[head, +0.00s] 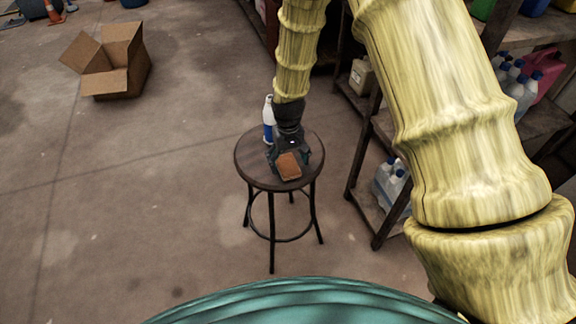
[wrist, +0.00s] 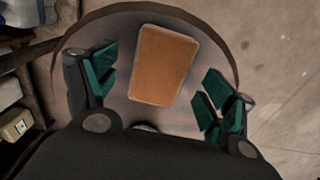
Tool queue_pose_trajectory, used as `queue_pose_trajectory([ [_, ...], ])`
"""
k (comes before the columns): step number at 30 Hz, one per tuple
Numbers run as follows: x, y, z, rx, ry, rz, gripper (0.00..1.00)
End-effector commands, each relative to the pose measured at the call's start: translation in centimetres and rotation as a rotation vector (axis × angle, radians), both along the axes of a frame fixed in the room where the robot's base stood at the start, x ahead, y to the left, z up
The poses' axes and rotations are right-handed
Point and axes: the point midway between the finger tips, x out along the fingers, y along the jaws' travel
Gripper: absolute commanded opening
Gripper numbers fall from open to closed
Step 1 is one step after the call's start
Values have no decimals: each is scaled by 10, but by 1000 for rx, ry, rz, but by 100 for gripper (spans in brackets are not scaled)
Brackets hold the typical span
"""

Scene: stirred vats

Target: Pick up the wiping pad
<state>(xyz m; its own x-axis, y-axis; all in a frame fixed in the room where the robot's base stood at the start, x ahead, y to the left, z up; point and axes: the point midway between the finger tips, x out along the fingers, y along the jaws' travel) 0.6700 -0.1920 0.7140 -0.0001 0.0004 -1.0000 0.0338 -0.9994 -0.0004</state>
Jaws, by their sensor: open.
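The wiping pad (head: 288,166) is an orange-brown block with rounded edges, lying flat on a round dark stool (head: 250,170). In the wrist view the pad (wrist: 164,65) lies ahead of and between the spread green fingers, apart from both. My gripper (head: 287,155) is over the stool top just behind the pad in the head view. How high the fingers are above the stool cannot be told well.
A white and blue bottle (head: 268,120) stands on the stool, left of my gripper. A shelf rack (head: 378,225) with bottles and jugs stands close on the right. An open cardboard box (head: 112,65) sits on the floor at the upper left. The floor left of the stool is clear.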

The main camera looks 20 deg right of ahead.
Motion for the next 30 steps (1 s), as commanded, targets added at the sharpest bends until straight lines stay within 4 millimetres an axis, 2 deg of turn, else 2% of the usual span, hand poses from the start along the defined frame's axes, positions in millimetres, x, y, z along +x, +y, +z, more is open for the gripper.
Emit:
queue_pose_trajectory([
  [6, -1, 0, -17, 0, 2, 0, 83],
  [15, -1, 0, -20, 0, 1, 0, 83],
  [17, -1, 0, -20, 0, 1, 0, 74],
  [23, -1, 0, -20, 0, 1, 0, 38],
  [30, 0, 0, -20, 0, 1, 0, 34],
])
